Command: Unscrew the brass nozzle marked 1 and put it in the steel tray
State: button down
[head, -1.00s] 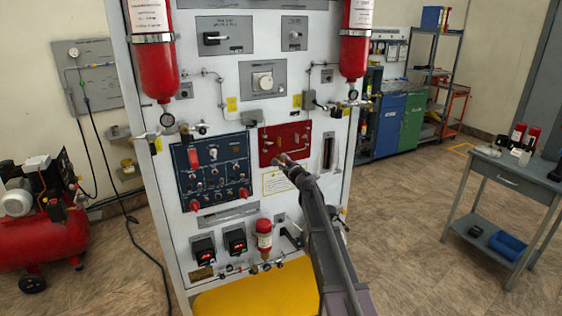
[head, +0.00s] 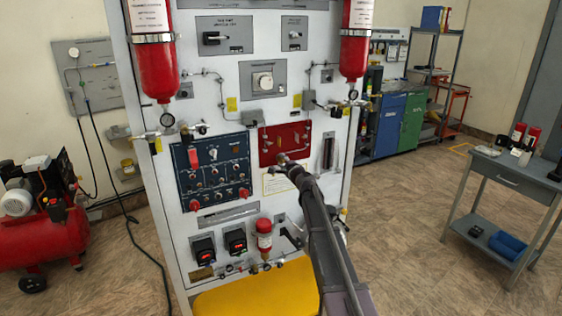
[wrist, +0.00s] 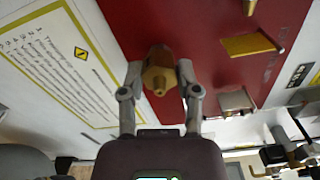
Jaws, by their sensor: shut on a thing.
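The brass nozzle (wrist: 158,72) sits at the red panel (wrist: 205,30) in the wrist view, between the two fingers of my gripper (wrist: 160,80). The fingers are shut on it from both sides. The number on the nozzle cannot be read. In the head view my gripper (head: 284,160) reaches the lower left part of the red panel (head: 270,135), and the arm hides part of the board below it. The nozzle is too small there to make out clearly. I cannot tell whether it is still threaded in. No steel tray can be made out for certain.
A blue switch panel (head: 213,170) is left of the red one. A white instruction sheet (wrist: 65,70) lies beside the nozzle. A grey side table (head: 510,172) stands at right, with open floor between.

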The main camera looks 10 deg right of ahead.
jog(key=shift+w+n, duration=0.1)
jog(key=shift+n, duration=0.4)
jog(key=shift+n, duration=1.7)
jog(key=shift+n, duration=0.3)
jog(key=shift+n, duration=1.5)
jog(key=shift+s, duration=0.2)
jog(key=shift+n, duration=1.7)
jog(key=shift+n, duration=0.3)
